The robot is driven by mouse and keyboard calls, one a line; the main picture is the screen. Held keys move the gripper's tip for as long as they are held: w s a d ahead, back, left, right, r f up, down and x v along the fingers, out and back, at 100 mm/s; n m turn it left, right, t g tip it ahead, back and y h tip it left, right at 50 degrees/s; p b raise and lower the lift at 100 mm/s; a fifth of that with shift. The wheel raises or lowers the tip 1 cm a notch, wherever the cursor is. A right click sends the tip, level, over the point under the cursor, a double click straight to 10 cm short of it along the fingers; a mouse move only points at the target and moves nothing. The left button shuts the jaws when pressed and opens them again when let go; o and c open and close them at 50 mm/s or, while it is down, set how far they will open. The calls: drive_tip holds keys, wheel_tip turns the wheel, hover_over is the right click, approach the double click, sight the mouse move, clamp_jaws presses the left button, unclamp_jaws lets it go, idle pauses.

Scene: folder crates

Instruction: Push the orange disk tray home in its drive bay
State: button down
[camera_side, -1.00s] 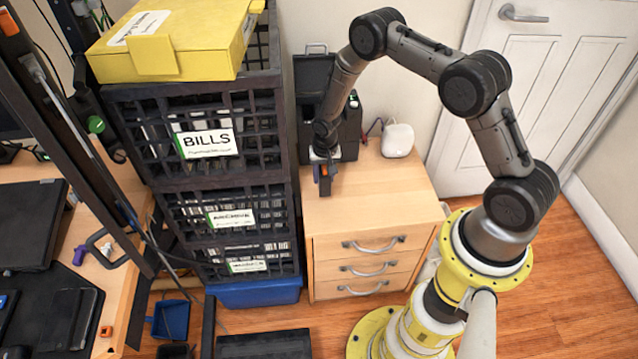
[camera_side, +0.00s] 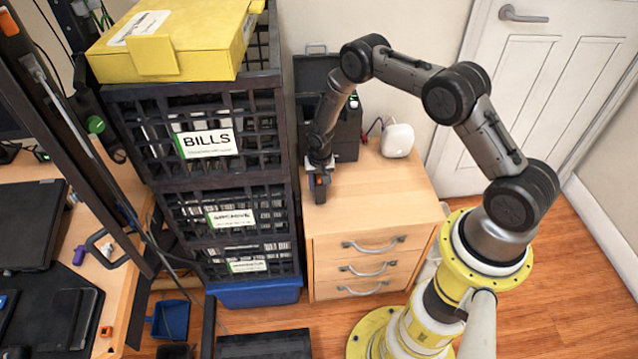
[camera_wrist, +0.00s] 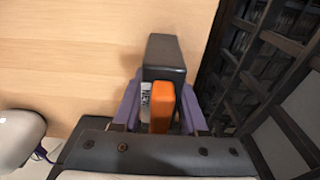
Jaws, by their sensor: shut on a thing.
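My gripper (camera_wrist: 158,116) is shut, with its purple fingers on either side of a dark block that has an orange face and a white label reading "NEW". This looks like the orange disk tray (camera_wrist: 162,104), and its orange also shows in the side view (camera_side: 320,181). My gripper (camera_side: 319,184) points down over the front left part of the wooden cabinet top. A black box-shaped unit (camera_side: 347,133), perhaps holding the drive bay, stands behind it at the wall. The bay opening is hidden in the side view by my arm and does not show in the wrist view.
Stacked black crates (camera_side: 187,183) stand close on the left, with a yellow folder box (camera_side: 200,45) on top. A white rounded device (camera_side: 398,140) sits at the back right of the cabinet top (camera_side: 385,190). The cabinet's middle and right are clear.

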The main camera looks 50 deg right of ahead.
drive_tip(key=shift+c, duration=2.2)
unclamp_jaws()
drive_tip(key=shift+f, duration=0.1)
